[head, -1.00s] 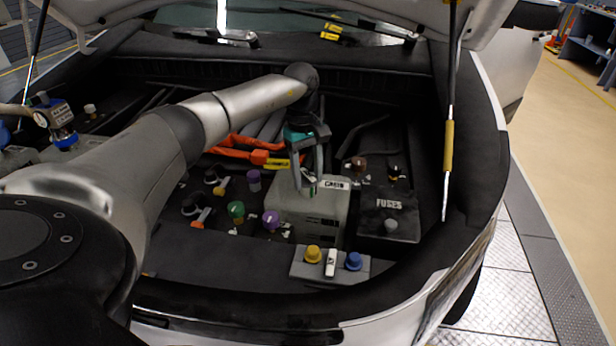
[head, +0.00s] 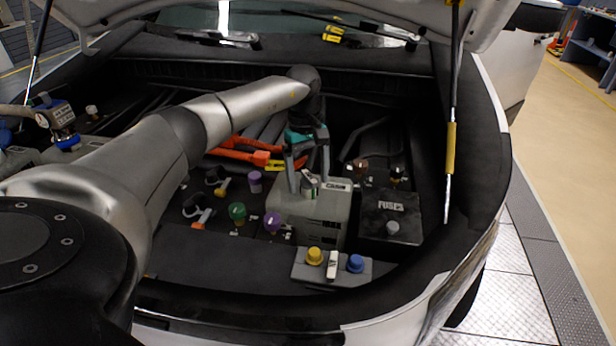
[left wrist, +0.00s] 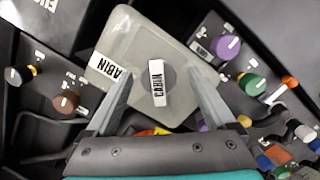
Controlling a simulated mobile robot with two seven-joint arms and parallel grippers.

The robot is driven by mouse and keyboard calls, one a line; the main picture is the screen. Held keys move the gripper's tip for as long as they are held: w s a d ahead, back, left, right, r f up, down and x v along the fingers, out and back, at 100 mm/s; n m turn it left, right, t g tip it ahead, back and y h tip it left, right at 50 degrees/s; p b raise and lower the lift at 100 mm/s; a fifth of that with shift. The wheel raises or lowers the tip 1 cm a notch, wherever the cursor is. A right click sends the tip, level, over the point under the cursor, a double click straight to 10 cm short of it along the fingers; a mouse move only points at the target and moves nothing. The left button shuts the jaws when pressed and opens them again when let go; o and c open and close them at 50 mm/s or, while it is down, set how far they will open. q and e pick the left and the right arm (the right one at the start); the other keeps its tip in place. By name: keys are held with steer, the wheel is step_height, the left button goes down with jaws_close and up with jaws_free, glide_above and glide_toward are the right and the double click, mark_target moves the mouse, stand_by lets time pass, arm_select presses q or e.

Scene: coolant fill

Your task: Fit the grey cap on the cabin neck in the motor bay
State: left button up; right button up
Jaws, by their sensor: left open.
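The cabin tank (head: 325,215) is a pale grey box with a CABIN label, in the middle of the motor bay. The grey cap (head: 310,184) is on its top and carries a white CABIN tag. The cap also shows from above in the left wrist view (left wrist: 158,84). The cap hides the cabin neck, so I cannot tell how firmly it sits. My left gripper (head: 309,182) is open, with its fingers on either side of the cap and apart from it. Its fingers also show in the left wrist view (left wrist: 160,90). My right gripper is not in view.
A black FUSES box (head: 388,215) stands right of the tank. A small grey holder (head: 304,270) at the front edge carries a yellow cap (head: 314,256) and a blue cap (head: 355,263). Purple and green caps stand left. Orange cables (head: 240,150) lie behind. A hood strut (head: 450,150) rises at right.

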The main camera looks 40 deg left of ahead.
mark_target(305, 171)
arm_select(q)
steer(key=shift+r, duration=0.1)
step_height(305, 171, up, 15)
steer(key=a+p, duration=0.1)
steer(key=p, duration=0.1)
steer(key=shift+w+a, duration=0.3)
steer(key=shift+w, duration=0.1)
